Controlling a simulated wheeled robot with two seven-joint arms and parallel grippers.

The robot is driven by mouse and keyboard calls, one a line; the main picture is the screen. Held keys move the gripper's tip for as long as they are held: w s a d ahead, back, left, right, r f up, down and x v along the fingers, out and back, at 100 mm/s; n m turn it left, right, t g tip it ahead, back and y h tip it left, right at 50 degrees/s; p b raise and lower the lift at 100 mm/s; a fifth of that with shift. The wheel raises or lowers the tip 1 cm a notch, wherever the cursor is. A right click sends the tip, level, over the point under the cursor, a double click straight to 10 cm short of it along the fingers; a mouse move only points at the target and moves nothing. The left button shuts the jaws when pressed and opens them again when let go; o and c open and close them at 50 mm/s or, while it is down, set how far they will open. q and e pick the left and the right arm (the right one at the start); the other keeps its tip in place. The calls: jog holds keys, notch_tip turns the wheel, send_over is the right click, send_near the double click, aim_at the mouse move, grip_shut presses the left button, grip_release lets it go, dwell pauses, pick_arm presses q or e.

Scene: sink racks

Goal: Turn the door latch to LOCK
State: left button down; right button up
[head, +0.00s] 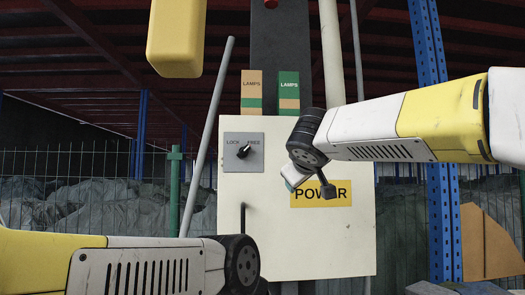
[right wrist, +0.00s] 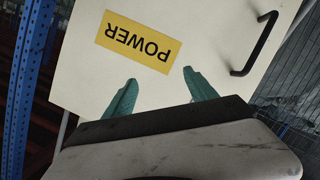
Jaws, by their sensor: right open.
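The door latch (head: 243,152) is a small black knob on a grey plate, marked LOCK on the left and FREE on the right. Its pointer seems to lean up and right, toward FREE. The plate is on the upper left of a pale cabinet door (head: 300,240). My right gripper (right wrist: 159,77) is open and empty in the right wrist view, its green fingers apart in front of the door near the POWER label. In the head view it is right of and below the latch, mostly hidden by its wrist. My left arm reaches in at lower left; its gripper is not seen.
A black door handle (head: 243,220) is below the latch; it also shows in the right wrist view (right wrist: 262,45). The yellow POWER label (head: 321,194) is to the right. A grey pole (head: 207,135) leans left of the cabinet. A yellow block (head: 175,38) hangs above.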

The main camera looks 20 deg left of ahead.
aim_at(242, 150)
jog(key=s+a+r+n+t+y, duration=0.15)
jog(key=a+r, duration=0.25)
jog(key=a, duration=0.4)
jog(key=s+a+r+n+t+y, duration=0.1)
jog(key=s+a+r+n+y, duration=0.2)
jog(key=a, duration=0.4)
jog(key=shift+m+g+h, duration=0.25)
jog(key=shift+m+h, duration=0.1)
jog(key=shift+m, duration=0.2)
jog(key=x, duration=0.5)
jog(key=r+x, duration=0.1)
jog(key=x, duration=0.1)
jog(key=shift+a+r, duration=0.1)
jog(key=shift+a, duration=0.2)
jog(key=shift+c, duration=0.4)
jog(key=c, duration=1.3)
